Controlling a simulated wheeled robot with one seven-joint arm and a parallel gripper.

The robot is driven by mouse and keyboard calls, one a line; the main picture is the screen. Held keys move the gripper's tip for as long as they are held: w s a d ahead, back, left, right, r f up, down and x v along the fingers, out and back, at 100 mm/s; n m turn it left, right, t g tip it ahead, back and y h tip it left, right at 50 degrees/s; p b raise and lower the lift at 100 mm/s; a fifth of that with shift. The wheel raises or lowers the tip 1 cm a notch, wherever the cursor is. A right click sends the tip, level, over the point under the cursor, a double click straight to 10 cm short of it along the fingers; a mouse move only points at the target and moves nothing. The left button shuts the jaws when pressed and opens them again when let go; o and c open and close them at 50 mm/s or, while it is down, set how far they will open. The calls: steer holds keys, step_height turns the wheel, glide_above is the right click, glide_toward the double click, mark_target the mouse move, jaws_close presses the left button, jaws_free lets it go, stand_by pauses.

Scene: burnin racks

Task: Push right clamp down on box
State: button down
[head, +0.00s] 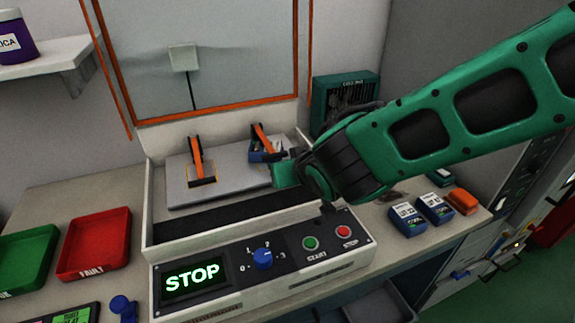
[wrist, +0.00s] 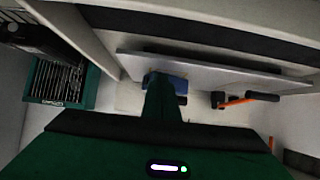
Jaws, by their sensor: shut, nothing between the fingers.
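The right clamp (head: 263,137) has an orange handle with a dark end and stands on a grey plate (head: 232,182) inside the machine. Its handle slants up and back. A blue box (head: 258,156) sits at the foot of this clamp, partly hidden; it also shows in the wrist view (wrist: 180,86) behind my fingers. My gripper (head: 285,174) is shut and empty, at the right front of the box and clamp. In the wrist view my green gripper (wrist: 161,98) covers part of the box and hides the right clamp. I cannot tell whether it touches either.
A left clamp (head: 197,153) with a raised orange handle stands on the same plate. An orange-framed cover (head: 215,110) is raised behind. The front panel has a STOP display (head: 193,276). Blue boxes (head: 407,218) lie on the right; a red tray (head: 95,243) stands left.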

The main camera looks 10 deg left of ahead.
steer(key=shift+r, duration=0.15)
steer(key=shift+s, duration=0.1)
steer(key=shift+s+d+r, duration=0.15)
steer(key=shift+r, duration=0.05)
steer(key=v, duration=1)
steer(key=shift+f, duration=0.1)
